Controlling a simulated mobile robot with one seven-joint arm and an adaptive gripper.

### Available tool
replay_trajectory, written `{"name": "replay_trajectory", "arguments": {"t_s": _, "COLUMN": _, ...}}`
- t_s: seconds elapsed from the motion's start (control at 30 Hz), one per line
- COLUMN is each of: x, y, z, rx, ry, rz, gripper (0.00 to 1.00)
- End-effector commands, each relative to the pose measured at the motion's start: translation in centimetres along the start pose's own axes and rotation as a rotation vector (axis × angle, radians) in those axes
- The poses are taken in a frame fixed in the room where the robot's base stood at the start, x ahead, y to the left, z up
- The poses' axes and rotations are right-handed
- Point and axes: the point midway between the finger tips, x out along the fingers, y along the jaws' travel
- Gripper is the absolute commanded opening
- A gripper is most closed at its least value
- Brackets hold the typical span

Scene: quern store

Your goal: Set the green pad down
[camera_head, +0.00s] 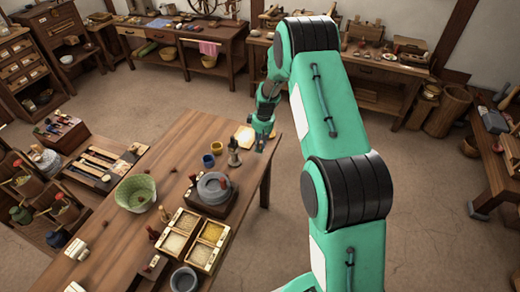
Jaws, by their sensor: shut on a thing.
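My gripper (260,145) is small in the head view, at the far end of my green arm, over the far right end of the wooden table (160,170). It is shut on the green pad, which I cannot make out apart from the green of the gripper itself. I cannot tell how far above the table the gripper is.
On the table, left of the gripper, stand a grey metal piece (234,156), blue cup (208,161), yellow cup (217,147) and round quern stone (214,187). Nearer are grain boxes (208,246) and a green basket (135,191). The table's right edge is close to the gripper.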

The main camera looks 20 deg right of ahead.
Motion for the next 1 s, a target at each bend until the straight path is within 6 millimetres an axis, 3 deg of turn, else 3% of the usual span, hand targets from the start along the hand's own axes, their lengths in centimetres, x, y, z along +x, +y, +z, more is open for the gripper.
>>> {"name": "replay_trajectory", "arguments": {"t_s": 0.17, "x": 0.5, "y": 0.0, "z": 0.1, "rx": 0.0, "ry": -0.001, "rz": -0.001, "gripper": 0.0}}
{"name": "replay_trajectory", "arguments": {"t_s": 0.47, "x": 3.3, "y": 0.1, "z": 0.4, "rx": -0.001, "ry": -0.001, "rz": 0.0, "gripper": 0.0}}
{"name": "replay_trajectory", "arguments": {"t_s": 0.93, "x": 3.8, "y": 0.1, "z": 0.5, "rx": -0.001, "ry": 0.0, "rz": 0.0, "gripper": 0.0}}
{"name": "replay_trajectory", "arguments": {"t_s": 0.97, "x": 3.7, "y": 0.1, "z": 0.5, "rx": 0.0, "ry": 0.0, "rz": 0.0, "gripper": 0.22}}
{"name": "replay_trajectory", "arguments": {"t_s": 1.0, "x": 3.7, "y": 0.1, "z": 0.5, "rx": 0.0, "ry": 0.0, "rz": 0.0, "gripper": 0.3}}
